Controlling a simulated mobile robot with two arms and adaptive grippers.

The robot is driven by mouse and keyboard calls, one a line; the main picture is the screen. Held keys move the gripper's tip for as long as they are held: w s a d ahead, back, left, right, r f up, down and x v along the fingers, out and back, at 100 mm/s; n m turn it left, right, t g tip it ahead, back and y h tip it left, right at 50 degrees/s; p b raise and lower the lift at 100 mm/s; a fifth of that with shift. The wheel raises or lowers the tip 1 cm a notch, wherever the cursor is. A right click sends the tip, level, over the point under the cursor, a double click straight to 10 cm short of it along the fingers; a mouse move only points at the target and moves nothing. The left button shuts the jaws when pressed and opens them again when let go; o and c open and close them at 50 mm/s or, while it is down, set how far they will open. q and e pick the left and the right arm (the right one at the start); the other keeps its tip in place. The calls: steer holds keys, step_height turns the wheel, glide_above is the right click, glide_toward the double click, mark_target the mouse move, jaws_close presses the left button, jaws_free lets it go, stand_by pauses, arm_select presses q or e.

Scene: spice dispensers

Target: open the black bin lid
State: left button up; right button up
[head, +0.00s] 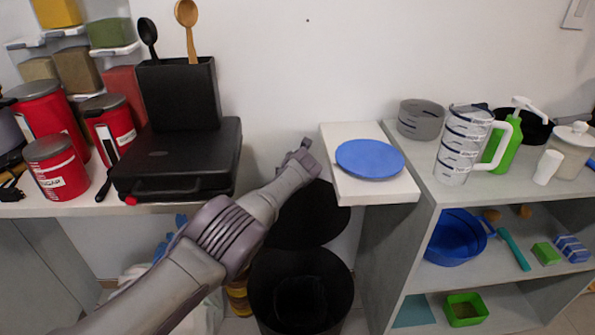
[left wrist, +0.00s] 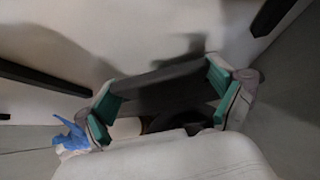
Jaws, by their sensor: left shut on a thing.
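The black bin (head: 262,290) stands on the floor in the gap between the two counters, and its round mouth is uncovered. Its black lid (head: 300,225) is tilted up, nearly upright, behind the mouth. My left gripper (head: 304,150) is at the upper edge of the lid, and my forearm covers part of the lid. In the left wrist view, my left gripper (left wrist: 165,92) has its two teal-padded fingers wide apart, shut on the dark lid (left wrist: 165,84) between them. My right gripper is in neither view.
A white shelf end with a blue plate (head: 370,159) lies close right of my gripper. A black case (head: 180,165) sits on the left counter. A shelf unit (head: 420,215) with a measuring jug (head: 462,150) stands at right. A blue item (left wrist: 72,135) shows in the wrist view.

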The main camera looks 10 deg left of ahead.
arm_select(q)
steer(key=shift+r, duration=0.15)
steer(key=o, duration=1.3)
steer(key=shift+r, duration=0.1)
steer(key=shift+s, duration=0.1)
steer(key=s+d, duration=0.1)
steer(key=s, duration=0.3)
steer(key=s+d+r, duration=0.1)
steer(key=s, duration=0.4)
steer(key=s+d, duration=0.1)
steer(key=s, duration=0.4)
steer(key=shift+d+r, duration=0.15)
steer(key=shift+r, duration=0.25)
steer(key=shift+w, duration=0.1)
